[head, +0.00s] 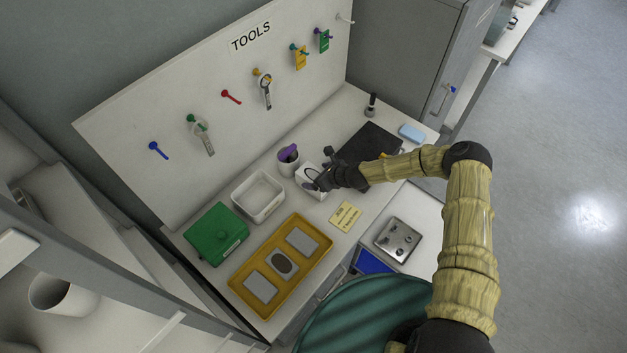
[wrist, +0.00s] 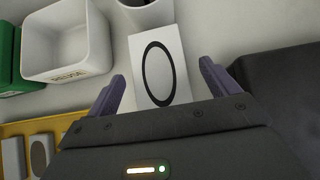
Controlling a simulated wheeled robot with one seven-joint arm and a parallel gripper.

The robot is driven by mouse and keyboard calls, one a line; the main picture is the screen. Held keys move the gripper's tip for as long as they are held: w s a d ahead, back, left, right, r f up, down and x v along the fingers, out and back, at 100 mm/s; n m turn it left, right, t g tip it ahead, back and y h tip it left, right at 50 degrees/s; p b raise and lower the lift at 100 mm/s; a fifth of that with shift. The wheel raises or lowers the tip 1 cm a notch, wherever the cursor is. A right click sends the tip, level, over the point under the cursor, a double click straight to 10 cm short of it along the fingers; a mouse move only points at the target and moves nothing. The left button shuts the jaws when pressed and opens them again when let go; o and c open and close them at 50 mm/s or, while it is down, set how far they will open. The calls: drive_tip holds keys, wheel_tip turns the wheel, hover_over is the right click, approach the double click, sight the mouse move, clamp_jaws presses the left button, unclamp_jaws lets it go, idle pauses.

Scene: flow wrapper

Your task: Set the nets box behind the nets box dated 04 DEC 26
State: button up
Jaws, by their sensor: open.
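A white box (wrist: 160,66) with a black oval ring on its top lies between the spread fingers of my gripper (wrist: 162,78) in the wrist view. In the head view this white box (head: 307,174) stands on the bench, partly hidden by my gripper (head: 316,182). My gripper is open, with a finger to either side of the box and no clear contact. I cannot tell whether this is a nets box, as no name or date on it is readable. No box with a readable 04 DEC 26 date shows in either view.
Left of the box are a cup with a purple item (head: 288,158), a white open bin (head: 258,196), a green box (head: 216,232) and an orange tray (head: 282,262). A yellow note (head: 345,216) lies in front. A black mat (head: 369,146) lies right. The tool board (head: 225,100) rises behind.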

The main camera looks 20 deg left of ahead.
drive_tip(key=c, duration=1.5)
wheel_tip(320, 180, up, 10)
drive_tip(key=b, duration=0.4)
